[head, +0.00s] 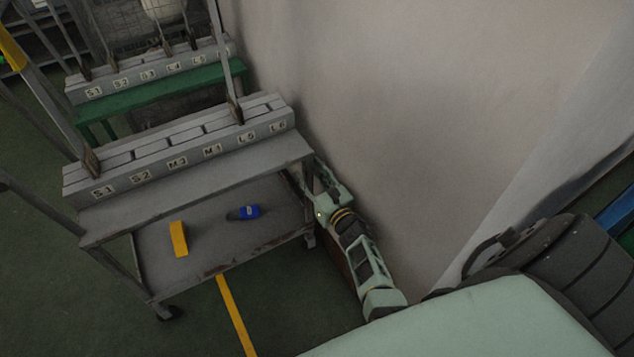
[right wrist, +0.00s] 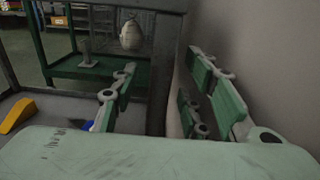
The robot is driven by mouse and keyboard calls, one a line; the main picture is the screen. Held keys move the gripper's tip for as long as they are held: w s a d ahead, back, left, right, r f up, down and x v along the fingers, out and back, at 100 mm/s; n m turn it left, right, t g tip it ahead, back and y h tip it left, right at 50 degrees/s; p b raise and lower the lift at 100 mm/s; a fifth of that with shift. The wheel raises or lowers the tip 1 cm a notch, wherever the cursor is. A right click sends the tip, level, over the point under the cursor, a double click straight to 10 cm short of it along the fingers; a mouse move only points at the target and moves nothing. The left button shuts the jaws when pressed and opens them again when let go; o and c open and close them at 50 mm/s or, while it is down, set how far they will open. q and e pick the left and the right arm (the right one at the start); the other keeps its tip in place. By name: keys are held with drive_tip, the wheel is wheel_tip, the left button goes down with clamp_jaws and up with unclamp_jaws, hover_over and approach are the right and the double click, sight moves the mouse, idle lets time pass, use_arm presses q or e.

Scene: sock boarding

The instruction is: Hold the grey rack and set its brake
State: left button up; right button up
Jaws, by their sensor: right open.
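The grey rack (head: 200,185) stands at the left of the head view, with a labelled block on its upper shelf. A caster (head: 168,312) shows under its near left leg and another (head: 310,240) under its right leg. I cannot make out a brake lever or its setting. My right gripper (head: 318,178) is at the rack's right end, by the wall. In the right wrist view its fingers (right wrist: 170,72) are open, with a dark grey post (right wrist: 163,80) between them; I cannot tell whether they touch it. My left gripper is not in view.
A yellow block (head: 178,239) and a blue item (head: 249,212) lie on the lower shelf. A green rack (head: 160,94) stands behind. A pale wall (head: 430,110) is close on the right. Green floor with a yellow line (head: 236,318) is open in front.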

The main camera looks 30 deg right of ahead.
drive_tip(key=shift+w, duration=0.55)
clamp_jaws()
idle(0.5)
